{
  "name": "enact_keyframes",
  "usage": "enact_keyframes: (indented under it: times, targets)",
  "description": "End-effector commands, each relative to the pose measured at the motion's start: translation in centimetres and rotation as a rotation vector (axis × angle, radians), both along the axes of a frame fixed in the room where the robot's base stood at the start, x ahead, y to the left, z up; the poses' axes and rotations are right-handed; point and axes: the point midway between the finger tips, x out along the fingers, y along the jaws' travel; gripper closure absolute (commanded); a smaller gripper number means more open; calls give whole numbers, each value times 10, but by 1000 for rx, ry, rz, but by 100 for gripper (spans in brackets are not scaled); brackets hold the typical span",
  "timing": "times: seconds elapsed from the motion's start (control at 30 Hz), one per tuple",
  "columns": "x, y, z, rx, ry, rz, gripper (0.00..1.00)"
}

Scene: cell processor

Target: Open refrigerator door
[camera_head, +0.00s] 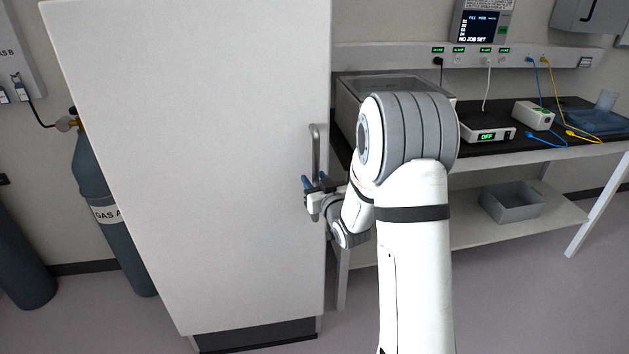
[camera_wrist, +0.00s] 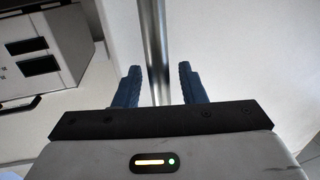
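The refrigerator door (camera_head: 200,150) is a tall white panel and looks shut. Its vertical grey metal handle (camera_head: 316,148) is near the door's right edge. My gripper (camera_head: 316,184) is at the lower part of the handle. In the wrist view, the handle (camera_wrist: 153,40) runs down between the two blue fingers of my gripper (camera_wrist: 156,86). There is a visible gap on each side of the bar, so the fingers are open around it and do not grip it. The lower end of the handle is hidden by my gripper.
A bench (camera_head: 545,152) with a dark top stands right of the refrigerator, with devices and cables on it. A grey bin (camera_head: 512,203) sits on its lower shelf. Gas cylinders (camera_head: 100,190) stand at the left. Some floor (camera_head: 520,300) is clear at the lower right.

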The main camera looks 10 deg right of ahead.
Motion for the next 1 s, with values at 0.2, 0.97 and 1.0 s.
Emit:
enact_keyframes:
  times: [0.2, 0.97, 1.0]
  targets:
    - [0, 0, 0, 0, 0, 0, 78]
    - [-2, 0, -1, -1, 0, -8, 100]
    - [-3, -1, -1, -1, 0, -14, 100]
